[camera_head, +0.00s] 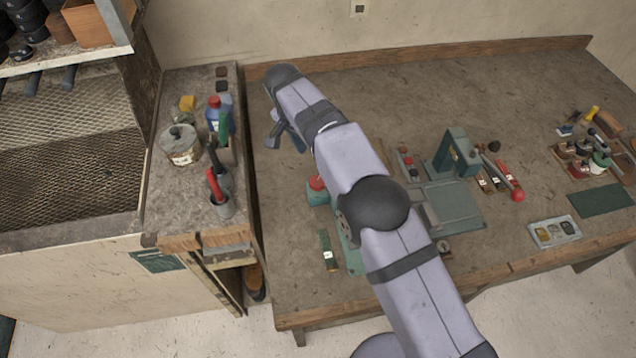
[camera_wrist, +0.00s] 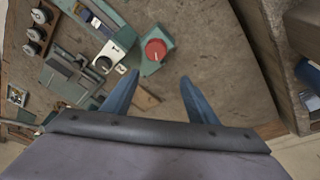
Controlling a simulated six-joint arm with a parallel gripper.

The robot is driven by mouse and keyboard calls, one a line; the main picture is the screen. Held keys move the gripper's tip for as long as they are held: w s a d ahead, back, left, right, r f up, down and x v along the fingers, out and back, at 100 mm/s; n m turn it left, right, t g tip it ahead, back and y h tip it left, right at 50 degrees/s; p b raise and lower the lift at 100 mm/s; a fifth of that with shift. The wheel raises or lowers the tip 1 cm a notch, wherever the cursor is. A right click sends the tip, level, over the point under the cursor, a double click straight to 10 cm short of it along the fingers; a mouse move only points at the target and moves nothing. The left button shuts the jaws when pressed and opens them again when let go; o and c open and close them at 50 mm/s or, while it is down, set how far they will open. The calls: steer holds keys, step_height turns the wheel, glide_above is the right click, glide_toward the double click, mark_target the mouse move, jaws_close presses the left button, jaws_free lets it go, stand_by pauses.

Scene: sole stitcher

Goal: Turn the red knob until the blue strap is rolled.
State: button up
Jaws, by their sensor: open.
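The red knob (camera_wrist: 156,49) is a round disc on a green block (camera_wrist: 150,64) in the wrist view, just beyond my fingertips. In the head view the knob (camera_head: 317,183) shows just left of my arm. My gripper (camera_wrist: 160,76) is open, its two blue fingers spread and apart from the knob, with nothing between them. In the head view the gripper (camera_head: 290,140) is at the arm's far end, partly hidden, behind the knob. I cannot clearly make out the blue strap; my arm covers part of the green fixture (camera_head: 352,255) in the head view.
A green machine (camera_head: 455,155) and red-handled tools (camera_head: 510,180) lie right of my arm. A side cabinet (camera_head: 165,215) holds a tin and bottles at left. The back of the bench (camera_head: 420,95) is mostly clear.

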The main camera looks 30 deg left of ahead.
mark_target(318, 180)
steer(key=n+b, duration=0.1)
steer(key=f+n+y+b, duration=0.1)
steer(key=n+b, duration=0.1)
steer(key=n, duration=0.1)
steer(key=shift+s+d+f, duration=0.1)
steer(key=shift+d+f, duration=0.05)
steer(key=shift+d, duration=0.2)
steer(key=shift+s+d+n+y+b, duration=1.05)
steer(key=shift+d+n+y+b, duration=0.8)
steer(key=shift+n+b, duration=1.55)
steer(key=shift+n, duration=0.6)
steer(key=shift+d+p+x, duration=0.2)
steer(key=shift+p+x, duration=0.7)
steer(key=shift+x, duration=1.15)
steer(key=shift+d+p+x, duration=0.15)
steer(key=shift+p+x, duration=0.75)
steer(key=shift+x, duration=1.1)
steer(key=shift+s+f, duration=0.2)
steer(key=shift+c, duration=0.3)
steer(key=shift+h, duration=0.25)
steer(key=c, duration=1)
